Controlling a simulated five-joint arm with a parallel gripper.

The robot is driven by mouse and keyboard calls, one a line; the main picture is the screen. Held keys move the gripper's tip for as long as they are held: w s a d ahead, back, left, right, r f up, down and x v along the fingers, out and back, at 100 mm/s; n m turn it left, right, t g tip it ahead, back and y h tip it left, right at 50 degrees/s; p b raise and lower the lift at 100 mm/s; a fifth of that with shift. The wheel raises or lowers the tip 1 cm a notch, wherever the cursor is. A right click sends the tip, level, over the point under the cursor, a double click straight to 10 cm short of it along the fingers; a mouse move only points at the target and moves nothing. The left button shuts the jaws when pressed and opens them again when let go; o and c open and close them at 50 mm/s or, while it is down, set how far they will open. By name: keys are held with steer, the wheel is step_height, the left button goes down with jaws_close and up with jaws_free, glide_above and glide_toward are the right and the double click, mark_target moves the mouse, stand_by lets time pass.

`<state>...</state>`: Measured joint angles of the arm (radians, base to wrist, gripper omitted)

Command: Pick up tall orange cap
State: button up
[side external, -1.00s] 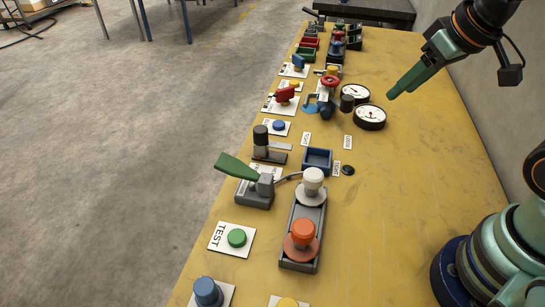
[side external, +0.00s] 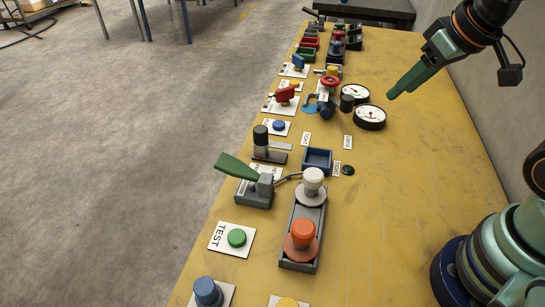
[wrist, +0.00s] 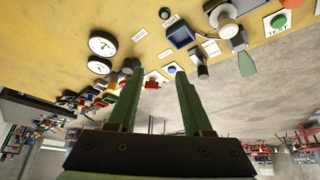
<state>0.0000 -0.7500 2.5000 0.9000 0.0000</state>
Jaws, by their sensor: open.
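The orange cap (side external: 302,231) stands upright in the near end of a long grey tray (side external: 300,266) in the side view, with a wide orange flange around its lower part. A white flanged piece (side external: 313,181) stands in the far end of the same tray; it also shows at the top of the wrist view (wrist: 226,26). My gripper (side external: 391,94) is raised at the upper right of the side view, well away from the orange cap. In the wrist view its two green fingers (wrist: 157,78) are apart with nothing held.
A green-handled clamp (side external: 262,188) stands just left of the tray. A green button (side external: 236,238) and a blue knob (side external: 208,292) lie nearer. A blue bin (side external: 317,160) and gauges (side external: 369,117) are farther back. The yellow table (side external: 410,190) is clear to the right.

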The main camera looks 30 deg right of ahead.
steer(key=shift+o, duration=0.3)
steer(key=o, duration=0.7)
steer(key=shift+o, duration=0.2)
steer(key=m+g, duration=0.6)
steer(key=m, duration=1.2)
glide_above(308, 227)
step_height(308, 227, down, 10)
steer(key=shift+r, duration=0.25)
step_height(308, 227, down, 7)
steer(key=shift+r, duration=0.2)
steer(key=shift+w+a+f, duration=0.15)
steer(key=shift+f, duration=1.2)
steer(key=shift+w+a+f, duration=0.15)
steer(key=shift+f, duration=1.2)
